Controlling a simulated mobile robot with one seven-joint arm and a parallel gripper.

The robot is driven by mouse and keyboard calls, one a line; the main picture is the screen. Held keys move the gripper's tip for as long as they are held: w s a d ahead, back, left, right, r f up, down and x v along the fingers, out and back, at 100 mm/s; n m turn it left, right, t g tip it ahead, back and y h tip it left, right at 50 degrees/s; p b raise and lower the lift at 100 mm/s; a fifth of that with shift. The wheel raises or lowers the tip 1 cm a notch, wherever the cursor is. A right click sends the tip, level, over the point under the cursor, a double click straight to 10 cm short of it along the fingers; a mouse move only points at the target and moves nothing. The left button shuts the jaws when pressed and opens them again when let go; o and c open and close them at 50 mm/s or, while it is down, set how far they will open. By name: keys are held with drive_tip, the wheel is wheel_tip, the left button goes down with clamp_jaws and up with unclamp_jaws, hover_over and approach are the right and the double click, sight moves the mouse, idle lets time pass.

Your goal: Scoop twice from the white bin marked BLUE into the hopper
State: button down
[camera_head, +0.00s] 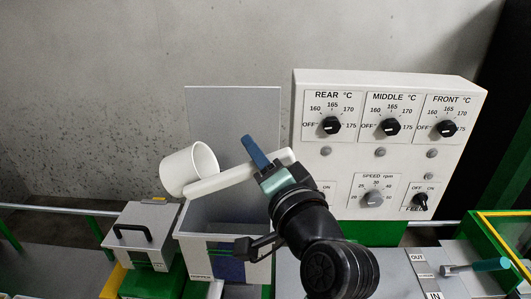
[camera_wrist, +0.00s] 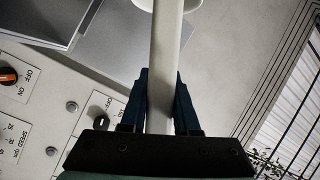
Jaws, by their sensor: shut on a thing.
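A white scoop (camera_head: 190,168) with a long straight handle is in my gripper (camera_head: 262,164). In the wrist view the gripper's dark fingers (camera_wrist: 160,88) close on both sides of the handle. The scoop's cup is above and to the left of the grey hopper (camera_head: 224,212), tilted with its mouth toward the right. What the cup holds cannot be seen. The hopper is open, with a flat grey plate (camera_head: 232,120) standing up behind it. My arm and the handle hide part of it. I cannot make out the white bin marked BLUE in either view.
A white control panel (camera_head: 390,85) with several black knobs stands close to the right of my gripper. A grey box with a black handle (camera_head: 132,232) is left of the hopper. A teal-handled lever (camera_head: 485,266) and a yellow-edged frame (camera_head: 505,240) are at far right.

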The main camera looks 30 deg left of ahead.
drive_tip(key=s+a+r+n+h+p, duration=0.2)
drive_tip(key=a+n+p, duration=0.1)
drive_tip(key=s+a+r+n+h+p, duration=0.2)
drive_tip(key=a+r+n+p, duration=0.1)
drive_tip(key=p, duration=0.1)
drive_tip(key=s+a+r+n+h+p, duration=0.1)
drive_tip(key=s+a+r+n+p, duration=0.1)
drive_tip(key=a+n+p, duration=0.1)
drive_tip(key=shift+s+a+r+n+h+p, duration=0.1)
drive_tip(key=shift+a+r+n+h+p, duration=0.15)
drive_tip(key=shift+a+n+h+p, duration=0.25)
drive_tip(key=shift+d+r+p, duration=0.15)
drive_tip(key=shift+r+p, duration=0.75)
drive_tip(key=shift+r, duration=0.2)
drive_tip(key=shift+d+r+p, duration=0.1)
drive_tip(key=shift+r+p, duration=0.75)
drive_tip(key=shift+r, duration=0.25)
